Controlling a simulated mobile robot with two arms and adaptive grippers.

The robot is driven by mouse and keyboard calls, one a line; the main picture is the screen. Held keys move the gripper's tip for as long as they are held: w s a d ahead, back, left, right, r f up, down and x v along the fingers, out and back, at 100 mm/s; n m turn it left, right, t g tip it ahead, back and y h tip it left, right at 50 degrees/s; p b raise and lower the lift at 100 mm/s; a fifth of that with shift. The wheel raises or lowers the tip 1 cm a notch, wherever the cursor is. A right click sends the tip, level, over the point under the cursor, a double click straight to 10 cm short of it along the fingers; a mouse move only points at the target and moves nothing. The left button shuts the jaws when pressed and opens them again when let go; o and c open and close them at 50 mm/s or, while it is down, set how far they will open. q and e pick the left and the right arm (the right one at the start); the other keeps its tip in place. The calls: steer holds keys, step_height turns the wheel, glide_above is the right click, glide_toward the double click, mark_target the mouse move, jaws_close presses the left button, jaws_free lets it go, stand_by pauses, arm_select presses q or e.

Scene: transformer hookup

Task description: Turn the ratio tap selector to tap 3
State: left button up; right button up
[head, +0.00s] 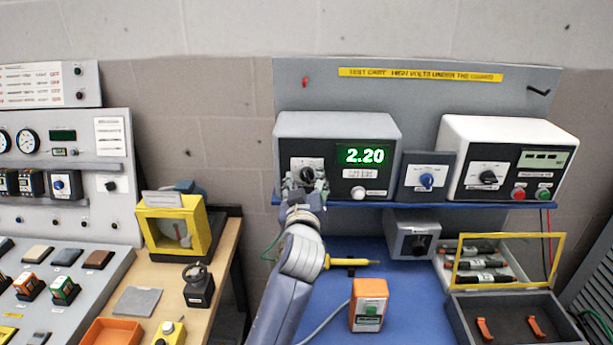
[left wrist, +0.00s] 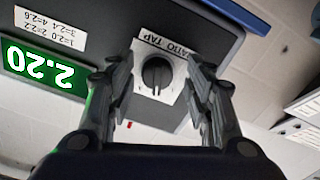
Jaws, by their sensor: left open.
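The ratio tap selector is a black round knob (left wrist: 157,74) on a white plate marked RATIO TAP, seen upside down in the left wrist view. In the head view the same white plate (head: 296,163) is on the left of the grey meter box (head: 345,125). The green display (head: 364,156) reads 2.20, and a label (left wrist: 50,22) lists 1=2.0, 2=2.2, 3=2.4, 4=2.6. My left gripper (left wrist: 160,105) is open, its fingers on either side of the knob; I cannot tell whether they touch it. My right gripper is not in view.
To the right are a blue-knob box (head: 426,176) and a white box (head: 512,150) on the blue shelf.

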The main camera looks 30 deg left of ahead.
arm_select(q)
steer(key=shift+s+d, duration=0.1)
steer(key=shift+s, duration=0.05)
steer(key=shift+s+d+r, duration=0.3)
steer(key=c, duration=0.9)
steer(key=shift+f, duration=0.1)
jaws_close()
steer(key=shift+a, duration=0.1)
steer(key=shift+m, duration=0.5)
steer(key=m+p, duration=0.2)
steer(key=m, duration=0.2)
steer(key=shift+r+p, duration=0.2)
steer(key=shift+p, duration=0.1)
steer(key=shift+w+m+p, duration=0.1)
steer(key=shift+m+p, duration=0.45)
steer(key=shift+m, duration=0.85)
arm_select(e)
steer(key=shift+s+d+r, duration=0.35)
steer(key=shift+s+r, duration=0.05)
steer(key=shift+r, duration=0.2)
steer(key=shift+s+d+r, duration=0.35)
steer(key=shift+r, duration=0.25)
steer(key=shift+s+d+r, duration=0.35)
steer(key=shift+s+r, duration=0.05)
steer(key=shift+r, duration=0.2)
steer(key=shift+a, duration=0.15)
